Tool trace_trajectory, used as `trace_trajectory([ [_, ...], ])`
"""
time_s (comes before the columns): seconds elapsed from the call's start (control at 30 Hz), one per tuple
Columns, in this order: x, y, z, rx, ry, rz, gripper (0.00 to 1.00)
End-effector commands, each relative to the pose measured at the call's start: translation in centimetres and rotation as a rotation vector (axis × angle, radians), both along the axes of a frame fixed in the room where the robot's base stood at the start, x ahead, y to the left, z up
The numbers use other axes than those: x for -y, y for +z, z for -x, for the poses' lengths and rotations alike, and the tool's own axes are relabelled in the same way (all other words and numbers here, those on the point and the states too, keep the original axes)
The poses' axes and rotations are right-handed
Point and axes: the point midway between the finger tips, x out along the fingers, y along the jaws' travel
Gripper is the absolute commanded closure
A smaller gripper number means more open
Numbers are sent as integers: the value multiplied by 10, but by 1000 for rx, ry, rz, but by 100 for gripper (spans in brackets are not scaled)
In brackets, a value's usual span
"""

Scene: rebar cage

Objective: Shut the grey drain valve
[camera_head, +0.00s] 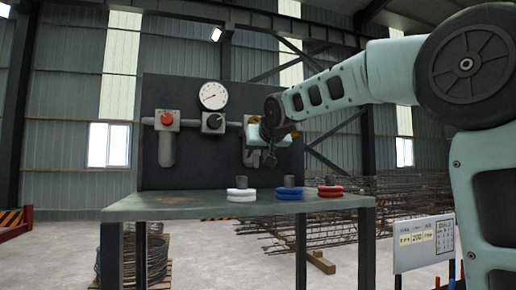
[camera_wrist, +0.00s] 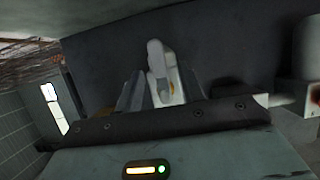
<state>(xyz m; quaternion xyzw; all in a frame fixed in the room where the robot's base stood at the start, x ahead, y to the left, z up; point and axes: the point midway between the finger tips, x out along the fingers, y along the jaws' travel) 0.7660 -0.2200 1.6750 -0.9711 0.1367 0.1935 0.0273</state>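The dark panel (camera_head: 222,160) carries fittings in a row. At its right end a pale grey fitting (camera_head: 250,128) is partly hidden behind my gripper (camera_head: 262,158). In the wrist view a pale grey lever-like piece (camera_wrist: 162,70), perhaps the drain valve's handle, stands between the two fingers of my gripper (camera_wrist: 160,92). The fingers are apart, one on each side of it. Whether they touch it I cannot tell. The lower end of the piece is hidden behind the gripper body.
A red knob (camera_head: 166,118), a dark knob (camera_head: 213,121) and a round gauge (camera_head: 213,95) are on the panel. The bench (camera_head: 160,205) below holds white (camera_head: 241,194), blue (camera_head: 289,192) and red (camera_head: 330,191) ring stacks. Rebar mesh (camera_head: 420,192) lies behind; a signboard (camera_head: 423,242) stands right.

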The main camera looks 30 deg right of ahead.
Motion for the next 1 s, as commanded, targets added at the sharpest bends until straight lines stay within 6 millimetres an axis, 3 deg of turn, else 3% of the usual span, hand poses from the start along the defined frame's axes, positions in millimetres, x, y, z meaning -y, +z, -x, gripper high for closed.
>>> trace_trajectory([
  [0.33,1,-2,-4,1,0,0,62],
  [0.37,1,-2,-4,1,0,0,65],
  [0.5,1,-2,-4,0,0,0,100],
  [1.0,-1,-3,-5,28,0,-92,100],
])
